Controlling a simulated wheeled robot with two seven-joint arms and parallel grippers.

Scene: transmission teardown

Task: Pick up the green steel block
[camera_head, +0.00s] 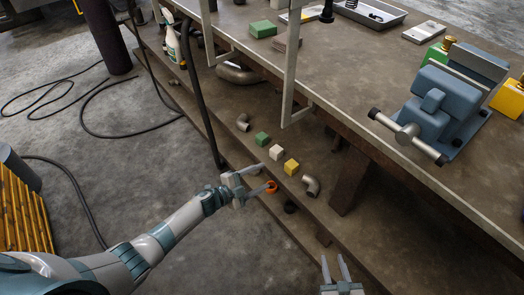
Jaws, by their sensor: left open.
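A small green block (262,139) sits on the lower shelf, in a row with a white block (276,153) and a yellow block (291,167). Another green, flatter block (262,29) lies on the bench top; I cannot tell from the picture which is steel. My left gripper (265,178) is open and empty, near the shelf's front edge, below the small green block in the picture and apart from it. My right gripper (333,259) is at the bottom edge, fingers apart and empty.
An orange ring (271,187) is close to my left fingertips. Pipe elbows (311,185) (243,122) lie on the shelf. A light metal frame post (290,70) stands at the bench edge. A blue vise (440,105) is on the bench at right. The bench top overhangs the shelf.

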